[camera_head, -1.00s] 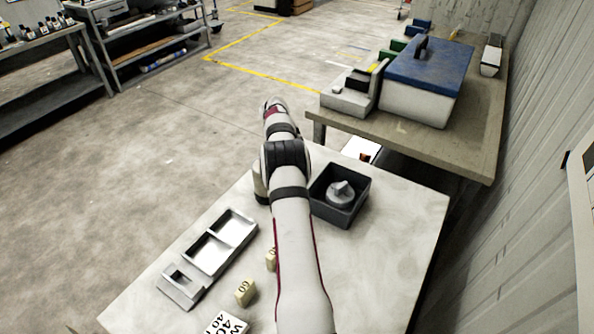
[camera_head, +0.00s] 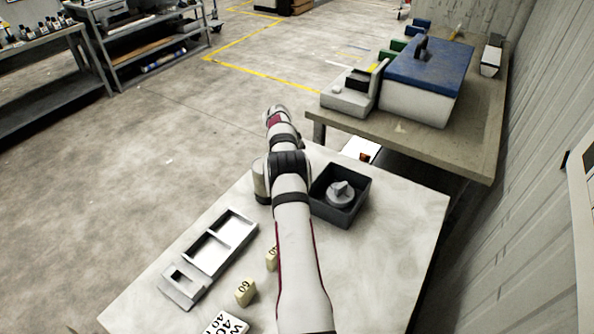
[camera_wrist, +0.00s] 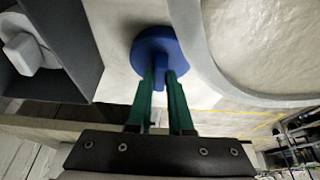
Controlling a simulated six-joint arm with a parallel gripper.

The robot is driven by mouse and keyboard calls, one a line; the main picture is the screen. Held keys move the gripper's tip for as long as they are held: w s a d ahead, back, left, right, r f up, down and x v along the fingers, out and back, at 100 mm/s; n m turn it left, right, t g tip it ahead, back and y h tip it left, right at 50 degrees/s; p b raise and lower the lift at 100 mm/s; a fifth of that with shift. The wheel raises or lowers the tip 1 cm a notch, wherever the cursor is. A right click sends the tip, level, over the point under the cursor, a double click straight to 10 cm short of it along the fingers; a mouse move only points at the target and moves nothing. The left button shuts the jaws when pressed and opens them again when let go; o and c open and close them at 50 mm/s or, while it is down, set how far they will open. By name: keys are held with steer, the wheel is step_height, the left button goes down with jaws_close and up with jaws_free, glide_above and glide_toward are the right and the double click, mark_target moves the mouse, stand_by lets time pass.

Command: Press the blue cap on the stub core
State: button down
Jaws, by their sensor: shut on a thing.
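The blue cap (camera_wrist: 156,52) is a round disc with a raised grip, seen in the wrist view. My gripper (camera_wrist: 162,85) has green fingers shut on that grip. Whether the cap touches anything beyond it cannot be told. A large pale round body (camera_wrist: 265,45) with a thick grey rim is close at the right of the wrist view. In the head view a beige-grey cylinder (camera_head: 261,181) stands just left of my arm, partly hidden by it; I cannot tell if it is the stub core. My arm hides the gripper and cap in the head view.
A dark square bin (camera_head: 357,210) holding a grey knobbed piece (camera_head: 340,190) stands right of my arm. A metal tray (camera_head: 200,262) and yellowish numbered blocks (camera_head: 245,292) lie at the left and front. The white table's right side (camera_head: 410,230) is clear.

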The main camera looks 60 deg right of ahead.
steer(key=shift+r, duration=3.05)
steer(key=w+a+r+n+t+y, duration=0.2)
steer(key=w+a+r+n+t, duration=0.25)
steer(key=r+n, duration=0.45)
steer(key=s+a+r+n+y, duration=0.2)
steer(key=a+r+n, duration=0.1)
steer(key=a+n, duration=0.5)
steer(key=shift+n, duration=0.5)
steer(key=shift+s+d+f, duration=0.1)
steer(key=shift+d+f, duration=0.05)
steer(key=shift+f, duration=1)
steer(key=shift+s+d+f, duration=0.1)
steer(key=shift+d+f, duration=0.05)
steer(key=shift+f, duration=0.95)
steer(key=shift+f, duration=1.25)
steer(key=shift+c, duration=1.3)
jaws_free()
